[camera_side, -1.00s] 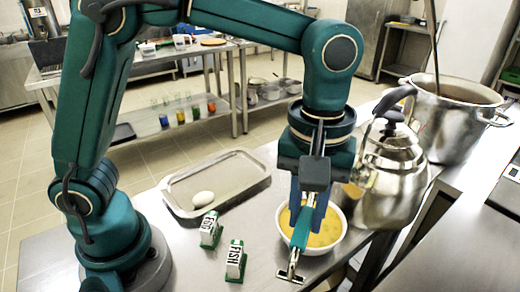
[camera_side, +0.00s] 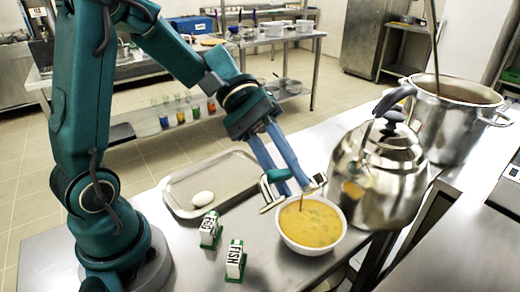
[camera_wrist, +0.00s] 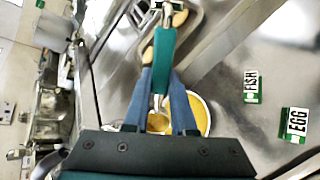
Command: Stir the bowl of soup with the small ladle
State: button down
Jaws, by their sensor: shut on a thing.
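The white bowl of yellow soup (camera_side: 310,226) stands on the steel counter, left of the kettle. My gripper (camera_side: 290,178) is above the bowl's far left rim, its blue fingers shut on the small ladle's teal handle (camera_side: 278,176). A thin dark stem reaches down from the fingers into the soup.
A large kettle (camera_side: 378,180) stands close right of the bowl, with a stockpot (camera_side: 450,120) behind it.

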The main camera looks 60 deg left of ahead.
jog(key=a+f+h, duration=0.1)
jog(key=a+h, duration=0.5)
jog(key=h, duration=0.4)
jog(key=shift+a+h, duration=0.15)
jog(key=shift+h, duration=0.25)
jog(key=shift+f, duration=0.15)
dwell(2.2)
